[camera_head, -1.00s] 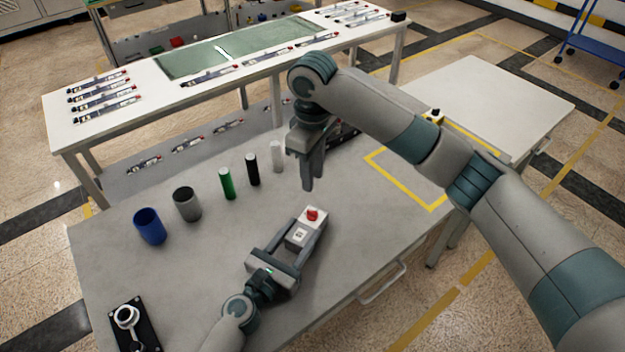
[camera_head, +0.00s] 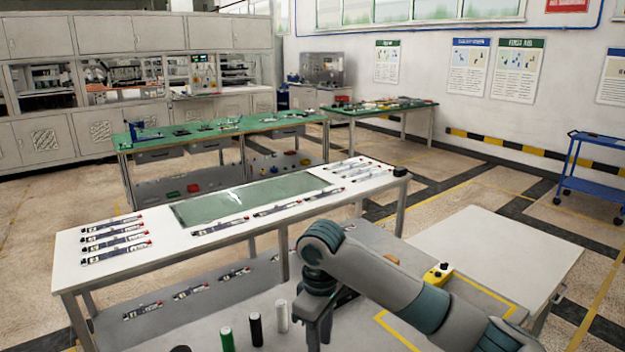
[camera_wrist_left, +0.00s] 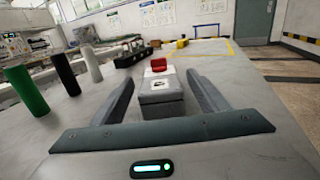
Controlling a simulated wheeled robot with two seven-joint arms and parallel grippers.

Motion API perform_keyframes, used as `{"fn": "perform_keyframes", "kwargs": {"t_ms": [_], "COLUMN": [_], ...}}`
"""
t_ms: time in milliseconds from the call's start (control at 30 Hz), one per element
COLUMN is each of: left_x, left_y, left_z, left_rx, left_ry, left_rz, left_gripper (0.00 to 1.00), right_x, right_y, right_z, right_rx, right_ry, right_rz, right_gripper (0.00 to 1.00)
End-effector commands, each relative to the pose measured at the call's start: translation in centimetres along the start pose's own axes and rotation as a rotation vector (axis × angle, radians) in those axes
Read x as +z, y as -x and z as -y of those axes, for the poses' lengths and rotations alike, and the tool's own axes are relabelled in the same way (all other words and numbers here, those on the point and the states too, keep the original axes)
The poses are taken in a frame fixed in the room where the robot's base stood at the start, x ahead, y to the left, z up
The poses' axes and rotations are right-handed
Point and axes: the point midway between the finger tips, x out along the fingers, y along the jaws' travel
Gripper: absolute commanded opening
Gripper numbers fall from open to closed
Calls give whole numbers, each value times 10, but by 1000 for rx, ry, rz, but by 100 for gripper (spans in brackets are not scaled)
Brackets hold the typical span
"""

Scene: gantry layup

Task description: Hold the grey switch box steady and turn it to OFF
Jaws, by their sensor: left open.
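The grey switch box (camera_wrist_left: 160,97) stands on the grey table in the left wrist view, with a red knob (camera_wrist_left: 159,65) on its far end and a pale label in front of it. I cannot read the knob's setting. My left gripper (camera_wrist_left: 160,82) is open, with one finger on each side of the box and visible gaps between.
Green (camera_head: 227,340), black (camera_head: 256,330) and white (camera_head: 282,316) cylinders stand on the near table, left of my right gripper. A yellow box with a black button (camera_head: 438,272) sits to the right. A white bench (camera_head: 330,207) holding several parts stands behind.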

Motion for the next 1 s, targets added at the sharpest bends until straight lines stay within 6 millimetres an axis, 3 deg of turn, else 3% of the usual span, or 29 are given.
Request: {"fn": "perform_keyframes", "kwargs": {"t_ms": [600, 800, 1000], "left_x": [-1, 0, 0], "left_y": [92, 108, 112], "left_z": [0, 0, 0], "left_rx": [1, 0, 0], "left_ry": [2, 1, 0], "left_rz": [-2, -1, 0], "left_gripper": [69, 69, 69], "right_x": [0, 0, 0], "right_y": [0, 0, 0], "right_z": [0, 0, 0], "right_rx": [0, 0, 0], "right_ry": [0, 0, 0], "right_rz": [0, 0, 0], "right_gripper": [27, 27, 27]}}
